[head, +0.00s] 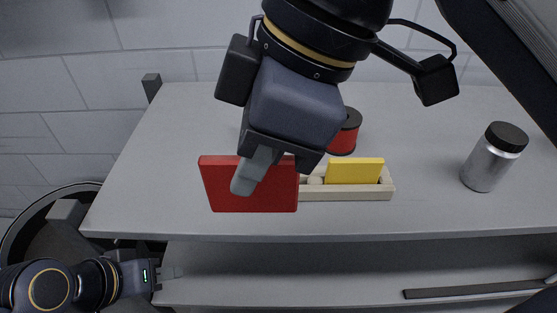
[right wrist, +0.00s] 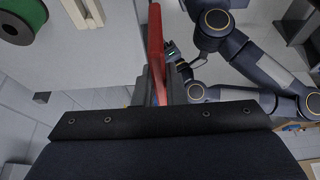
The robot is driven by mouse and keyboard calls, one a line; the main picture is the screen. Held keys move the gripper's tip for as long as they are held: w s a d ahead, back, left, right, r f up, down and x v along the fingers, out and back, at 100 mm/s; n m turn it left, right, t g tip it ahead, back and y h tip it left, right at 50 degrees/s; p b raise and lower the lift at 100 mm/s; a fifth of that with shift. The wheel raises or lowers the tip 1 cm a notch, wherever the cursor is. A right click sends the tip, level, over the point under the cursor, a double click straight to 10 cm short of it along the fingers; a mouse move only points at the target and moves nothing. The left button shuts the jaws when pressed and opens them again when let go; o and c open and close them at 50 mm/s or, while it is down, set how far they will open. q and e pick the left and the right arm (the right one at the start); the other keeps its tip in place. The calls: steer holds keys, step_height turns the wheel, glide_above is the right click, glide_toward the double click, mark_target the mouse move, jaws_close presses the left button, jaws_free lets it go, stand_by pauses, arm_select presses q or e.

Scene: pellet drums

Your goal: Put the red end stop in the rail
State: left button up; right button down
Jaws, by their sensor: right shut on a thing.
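The red end stop (head: 222,188) is a flat red plate. My right gripper (head: 255,172) is shut on it and holds it upright, just left of the rail in the head view. The right wrist view shows the red plate (right wrist: 156,45) edge-on between the fingers (right wrist: 156,88). The cream rail (head: 345,195) lies on the grey table; its left end is hidden behind the red plate. A yellow block (head: 354,171) stands in it, with a small pale round piece to its left. My left gripper (head: 170,273) is low at the left, off the table's front edge; its finger gap is unclear.
A red drum with a dark top (head: 346,132) stands behind the rail, partly hidden by my right arm. A silver jar with a black lid (head: 492,158) stands at the right. A green round thing (right wrist: 22,20) shows in the wrist view. The table (head: 420,215) is clear between rail and jar.

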steer(key=w+f, duration=0.2)
steer(key=w, duration=0.1)
steer(key=w+d+f, duration=0.1)
steer(key=w+f, duration=0.1)
steer(key=w, duration=0.2)
steer(key=w+d+f, duration=0.1)
steer(key=w+f, duration=0.2)
steer(key=w, duration=0.1)
steer(key=shift+f, duration=0.1)
steer(key=shift+w+d+f, duration=0.1)
steer(key=shift+w+f, duration=0.3)
steer(key=shift+f, duration=0.05)
steer(key=f, duration=0.2)
steer(key=w+f, duration=0.1)
steer(key=shift+w+d+f, duration=0.15)
steer(key=shift+f, duration=0.2)
steer(key=shift+f+p, duration=0.3)
steer(key=shift+f, duration=0.2)
